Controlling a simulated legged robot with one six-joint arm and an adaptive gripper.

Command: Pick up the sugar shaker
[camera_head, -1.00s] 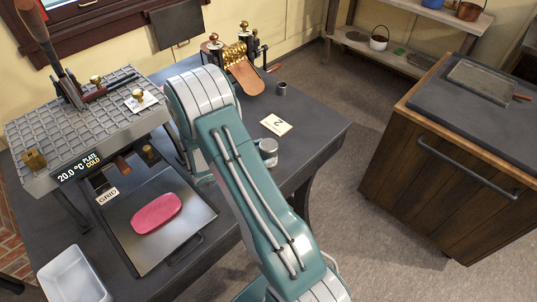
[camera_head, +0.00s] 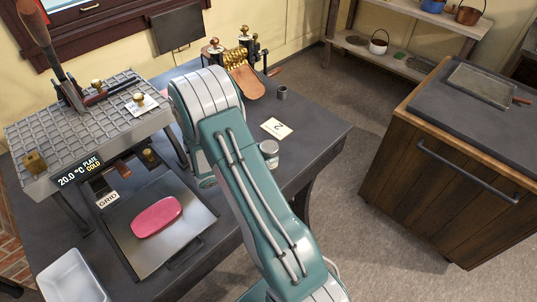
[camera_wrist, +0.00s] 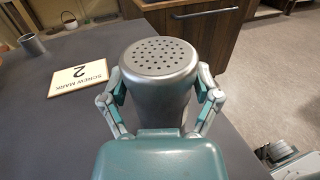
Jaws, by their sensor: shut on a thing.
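The sugar shaker (camera_wrist: 160,75) is a grey metal cup with a perforated lid. In the wrist view it stands upright between the two fingers of my gripper (camera_wrist: 161,100), which is shut on it. In the head view part of the shaker (camera_head: 270,150) shows at the right edge of my teal arm, near the table's right side. My arm hides the gripper in that view. I cannot tell whether the shaker's base touches the table.
A card marked 2 (camera_head: 276,128) and a small metal cup (camera_head: 282,92) are near the shaker on the dark table (camera_head: 318,133). A pink slab (camera_head: 157,216) lies on a metal tray at left. A wooden cabinet (camera_head: 440,190) stands across the floor gap.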

